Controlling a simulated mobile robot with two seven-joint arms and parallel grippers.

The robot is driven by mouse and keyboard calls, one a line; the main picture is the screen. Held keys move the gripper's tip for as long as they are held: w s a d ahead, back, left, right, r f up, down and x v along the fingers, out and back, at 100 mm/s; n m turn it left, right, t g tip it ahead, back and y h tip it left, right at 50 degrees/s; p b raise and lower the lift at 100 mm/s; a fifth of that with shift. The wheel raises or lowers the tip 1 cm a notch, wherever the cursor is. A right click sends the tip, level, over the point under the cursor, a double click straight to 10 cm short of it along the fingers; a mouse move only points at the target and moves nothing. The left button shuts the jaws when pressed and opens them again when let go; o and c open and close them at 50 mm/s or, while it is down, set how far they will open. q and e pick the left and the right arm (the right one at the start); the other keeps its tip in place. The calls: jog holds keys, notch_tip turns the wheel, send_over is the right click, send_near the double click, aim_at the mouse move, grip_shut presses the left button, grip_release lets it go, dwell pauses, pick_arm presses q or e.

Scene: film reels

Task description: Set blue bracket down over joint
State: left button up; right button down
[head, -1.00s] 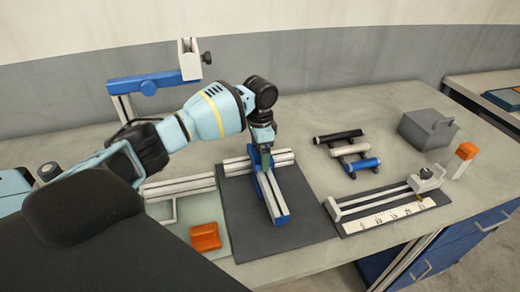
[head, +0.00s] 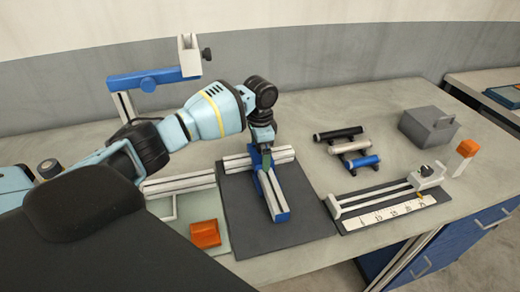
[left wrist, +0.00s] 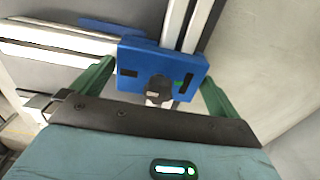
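My left gripper (head: 263,156) points down at the joint where two pale rails meet on the dark mat (head: 240,226). One rail (head: 234,166) runs across the mat; the other rail (head: 273,192), with blue sides, runs from it towards the front. In the left wrist view the blue bracket (left wrist: 150,57), with a black knob, lies between the green fingers (left wrist: 158,75), which appear to close on its two ends. The rails show just beyond it. Whether the bracket touches them is unclear. In the head view the gripper mostly hides the bracket. My right gripper is out of view.
A tray (head: 214,213) with an orange block (head: 204,233) lies left of the mat. To the right are several short cylinders (head: 350,147), a scale fixture (head: 385,213) and a grey box (head: 428,125). A blue-armed stand (head: 155,79) rises behind my left arm.

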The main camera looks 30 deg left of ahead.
pick_arm(q)
jog(key=shift+r, duration=3.9)
